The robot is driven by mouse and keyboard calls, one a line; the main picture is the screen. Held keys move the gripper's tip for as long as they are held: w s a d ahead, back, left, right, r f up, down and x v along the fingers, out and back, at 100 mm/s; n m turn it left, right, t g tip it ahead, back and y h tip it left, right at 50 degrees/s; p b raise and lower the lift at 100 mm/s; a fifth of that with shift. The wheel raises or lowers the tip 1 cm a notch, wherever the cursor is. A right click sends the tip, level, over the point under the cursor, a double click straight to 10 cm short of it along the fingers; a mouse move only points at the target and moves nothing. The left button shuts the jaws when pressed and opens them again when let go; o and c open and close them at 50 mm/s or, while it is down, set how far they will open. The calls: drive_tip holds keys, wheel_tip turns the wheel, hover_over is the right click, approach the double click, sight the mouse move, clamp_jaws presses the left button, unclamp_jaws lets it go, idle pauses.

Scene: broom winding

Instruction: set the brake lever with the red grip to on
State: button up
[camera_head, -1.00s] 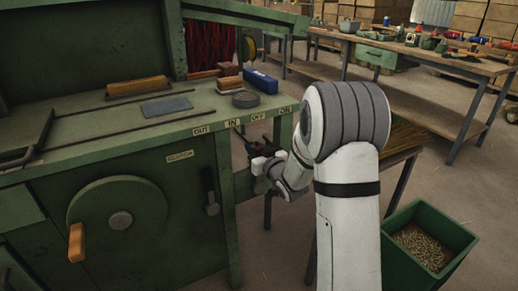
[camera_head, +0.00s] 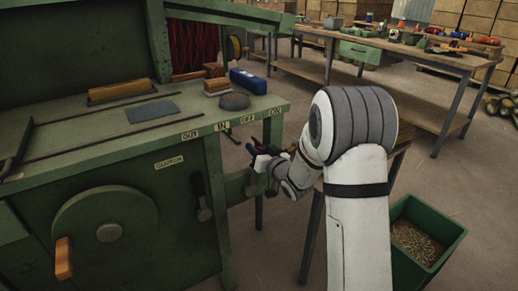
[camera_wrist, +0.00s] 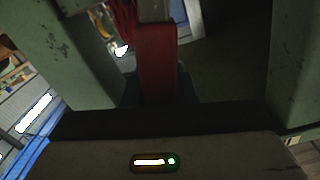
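The brake lever's red grip (camera_wrist: 158,62) stands upright in the middle of the wrist view, its lower end between the dark fingers of my gripper (camera_wrist: 158,92). The fingers sit close on both sides and look shut on it. The grip is mostly hidden there by my gripper, and the lever's exact position against the labels is hard to tell.
The green bench (camera_head: 90,150) carries OUT and IN labels too. A black clutch lever (camera_head: 202,200) hangs on its front, near a handwheel (camera_head: 105,230). A green bin (camera_head: 425,235) stands at right. A wooden workbench (camera_head: 400,52) is behind.

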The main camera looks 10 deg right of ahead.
drive_tip(key=o, duration=0.4)
drive_tip(key=shift+s+a, duration=0.15)
drive_tip(key=shift+s, duration=0.1)
drive_tip(key=p+v, duration=0.1)
drive_tip(key=v, duration=0.6)
drive_tip(key=shift+s, duration=0.3)
